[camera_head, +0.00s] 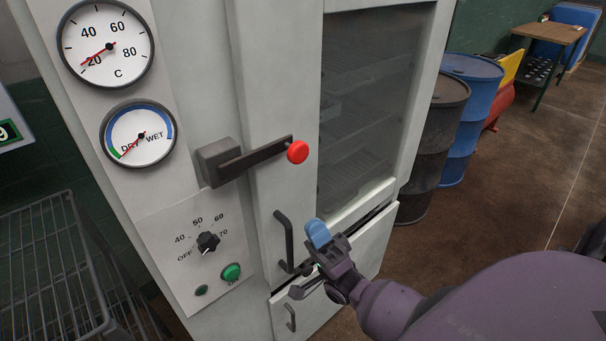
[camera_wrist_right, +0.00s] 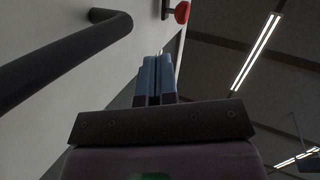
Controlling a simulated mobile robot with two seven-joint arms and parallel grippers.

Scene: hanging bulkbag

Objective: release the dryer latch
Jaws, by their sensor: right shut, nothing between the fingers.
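The dryer (camera_head: 250,60) is a white cabinet with a glass-fronted door. Its latch (camera_head: 255,160) is a dark bar on a grey block, running to the right and slightly up, with a red knob (camera_head: 297,152) at its end. The red knob also shows at the top of the right wrist view (camera_wrist_right: 182,12). My right gripper (camera_head: 317,232) has blue fingers and is below and a little right of the knob, apart from it. In the right wrist view its fingers (camera_wrist_right: 156,78) are together and empty. My left gripper is not in view.
A black door handle (camera_head: 284,241) is just left of my right gripper and looms large in the wrist view (camera_wrist_right: 60,55). Two dials, a black control knob (camera_head: 208,242) and a green button (camera_head: 231,272) are left. A wire rack (camera_head: 60,270) and barrels (camera_head: 470,110) flank the dryer.

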